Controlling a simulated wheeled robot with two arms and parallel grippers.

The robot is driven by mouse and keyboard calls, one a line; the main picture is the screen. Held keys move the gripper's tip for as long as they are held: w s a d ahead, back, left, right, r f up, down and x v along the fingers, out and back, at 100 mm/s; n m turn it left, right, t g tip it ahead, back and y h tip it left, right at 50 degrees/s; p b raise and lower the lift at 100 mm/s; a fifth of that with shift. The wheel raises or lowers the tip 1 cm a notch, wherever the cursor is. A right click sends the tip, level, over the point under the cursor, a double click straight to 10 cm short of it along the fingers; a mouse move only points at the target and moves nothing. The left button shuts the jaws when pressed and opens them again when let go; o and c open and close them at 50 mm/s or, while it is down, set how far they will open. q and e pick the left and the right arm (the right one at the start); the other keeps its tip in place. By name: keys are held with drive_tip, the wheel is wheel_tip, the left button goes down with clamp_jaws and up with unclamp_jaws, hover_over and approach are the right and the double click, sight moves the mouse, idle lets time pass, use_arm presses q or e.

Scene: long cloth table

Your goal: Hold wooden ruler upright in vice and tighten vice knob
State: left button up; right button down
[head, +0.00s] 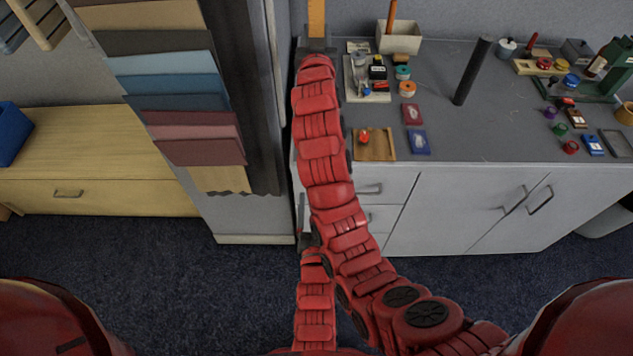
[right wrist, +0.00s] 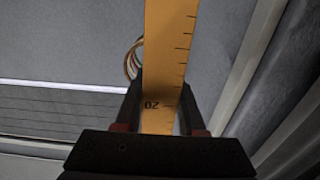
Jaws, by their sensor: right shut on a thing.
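The wooden ruler (head: 316,16) is orange-yellow and stands roughly upright at the top of the head view, cut off by the edge. My right gripper (head: 317,43) is shut on it at the back left of the table. In the right wrist view the ruler (right wrist: 168,55) runs up between the two dark fingers, with black marks and an upside-down 20. My left gripper (head: 304,215) is low in front of the cabinet, partly covered by my right arm; its jaws are too small to read. I cannot make out the vice or its knob; my right arm hides part of the table.
The grey tabletop (head: 450,135) holds a white box (head: 399,38), spools (head: 407,88), a black upright cylinder (head: 473,70) and a brown tray (head: 375,145). A green stand (head: 612,75) is far right. Fabric samples (head: 165,85) hang at left, close to my right arm.

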drive_tip(key=shift+c, duration=2.1)
unclamp_jaws()
drive_tip(key=shift+s, duration=0.15)
drive_tip(key=s, duration=1.1)
drive_tip(key=shift+s, duration=0.4)
